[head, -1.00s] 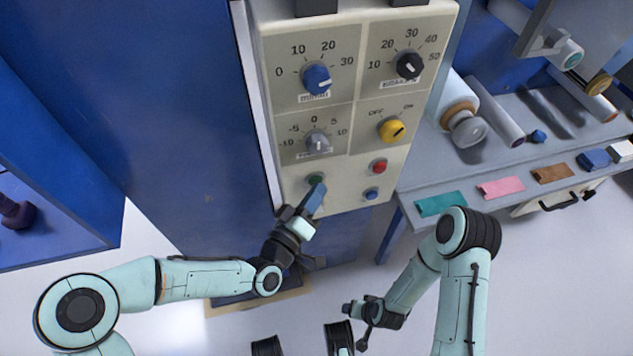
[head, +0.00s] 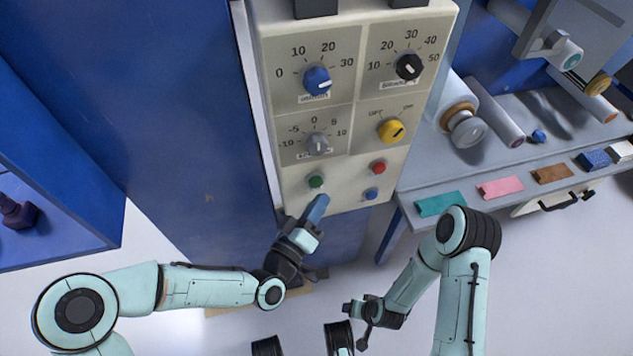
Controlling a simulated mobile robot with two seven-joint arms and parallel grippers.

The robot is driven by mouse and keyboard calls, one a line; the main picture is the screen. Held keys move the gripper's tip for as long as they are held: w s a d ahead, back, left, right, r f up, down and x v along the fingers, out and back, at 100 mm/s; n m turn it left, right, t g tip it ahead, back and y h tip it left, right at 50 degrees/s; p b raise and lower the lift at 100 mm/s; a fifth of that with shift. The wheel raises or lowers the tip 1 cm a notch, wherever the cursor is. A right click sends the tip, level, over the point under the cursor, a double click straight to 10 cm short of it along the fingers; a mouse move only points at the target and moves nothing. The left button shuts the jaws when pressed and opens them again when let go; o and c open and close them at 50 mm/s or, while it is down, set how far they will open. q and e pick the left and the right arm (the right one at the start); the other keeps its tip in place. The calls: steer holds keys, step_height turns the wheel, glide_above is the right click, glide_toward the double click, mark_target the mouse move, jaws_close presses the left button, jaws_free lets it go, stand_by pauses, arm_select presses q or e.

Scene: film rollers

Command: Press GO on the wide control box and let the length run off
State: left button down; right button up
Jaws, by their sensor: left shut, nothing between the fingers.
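The wide control box (head: 341,163) is a cream panel on the blue cabinet, with blue, black, grey and yellow knobs. Low on it are a green button (head: 316,181), a red button (head: 378,167) and a blue button (head: 371,194). No GO lettering is readable. My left gripper (head: 320,200) is shut and empty, its blue fingertips just below the green button and apart from it in the picture. My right gripper (head: 352,312) hangs low in the middle, away from the box; its fingers are too small to judge.
At the right stands a grey table (head: 420,185) with rolls, a teal swatch (head: 440,203), a pink swatch (head: 500,187), a brown swatch (head: 552,173) and a blue block (head: 594,160). A blue cabinet (head: 195,120) fills the left.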

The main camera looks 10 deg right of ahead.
arm_select(q)
steer(key=shift+s, duration=2.05)
arm_select(e)
steer(key=shift+r, duration=0.15)
